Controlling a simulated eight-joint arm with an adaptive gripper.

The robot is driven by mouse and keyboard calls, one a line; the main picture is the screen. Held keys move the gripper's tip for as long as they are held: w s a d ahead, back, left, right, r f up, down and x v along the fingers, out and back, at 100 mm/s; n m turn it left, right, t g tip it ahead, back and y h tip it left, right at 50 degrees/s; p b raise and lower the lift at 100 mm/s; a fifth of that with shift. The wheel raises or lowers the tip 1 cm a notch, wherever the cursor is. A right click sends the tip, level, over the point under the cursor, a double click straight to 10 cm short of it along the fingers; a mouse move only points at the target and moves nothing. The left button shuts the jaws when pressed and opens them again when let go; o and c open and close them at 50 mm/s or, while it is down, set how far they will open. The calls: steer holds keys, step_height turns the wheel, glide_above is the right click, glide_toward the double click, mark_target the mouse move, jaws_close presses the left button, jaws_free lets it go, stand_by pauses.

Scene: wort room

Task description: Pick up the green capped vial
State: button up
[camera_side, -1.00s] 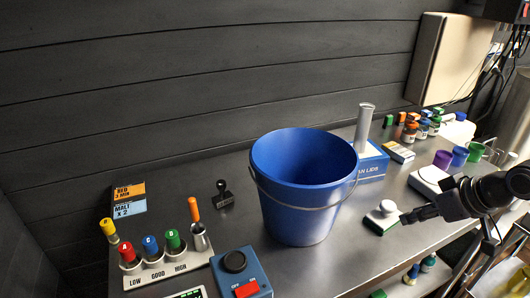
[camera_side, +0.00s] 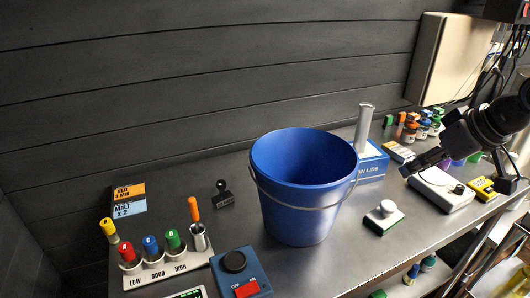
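The rack reads LOW, GOOD, HIGH. Small containers with green tops (camera_side: 388,120) also stand at the back right. My gripper (camera_side: 405,171) is in the air on the right, beyond the blue bucket and far from the rack. It points left, with nothing visible in it. Its finger gap cannot be made out.
A large blue bucket (camera_side: 300,190) stands between my gripper and the rack. A steel cup with an orange stick (camera_side: 199,237) and a blue switch box (camera_side: 240,270) are close to the rack. A white-handled scrubber (camera_side: 383,217) and a white device (camera_side: 440,190) lie at right.

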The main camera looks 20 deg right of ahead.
steer(key=shift+n+g+y, duration=0.3)
steer(key=shift+n+g, duration=0.1)
steer(key=w+a+r, duration=0.1)
steer(key=w+a, duration=0.1)
steer(key=a, duration=0.1)
steer(key=w+a+r, duration=0.2)
steer(key=w+a, duration=0.1)
steer(key=w+a+r, duration=0.1)
steer(key=w+a, duration=0.2)
steer(key=shift+w+a+r, duration=0.1)
steer(key=shift+a+r, duration=0.15)
steer(key=shift+r, duration=0.05)
steer(key=w+a+g, duration=0.1)
steer(key=w+a, duration=0.2)
steer(key=a, duration=0.3)
steer(key=w+a, duration=0.3)
steer(key=a, duration=0.3)
steer(key=n, duration=0.1)
glide_above(172, 235)
steer(key=s+d, duration=0.1)
steer(key=s, duration=0.3)
step_height(172, 235, down, 7)
steer(key=shift+g, duration=0.3)
steer(key=x, duration=0.5)
steer(key=s+x, duration=0.1)
steer(key=x, duration=0.9)
steer(key=shift+s+d+f, duration=0.1)
steer(key=shift+s+f, duration=0.1)
steer(key=shift+f, duration=0.3)
steer(key=shift+c, duration=0.3)
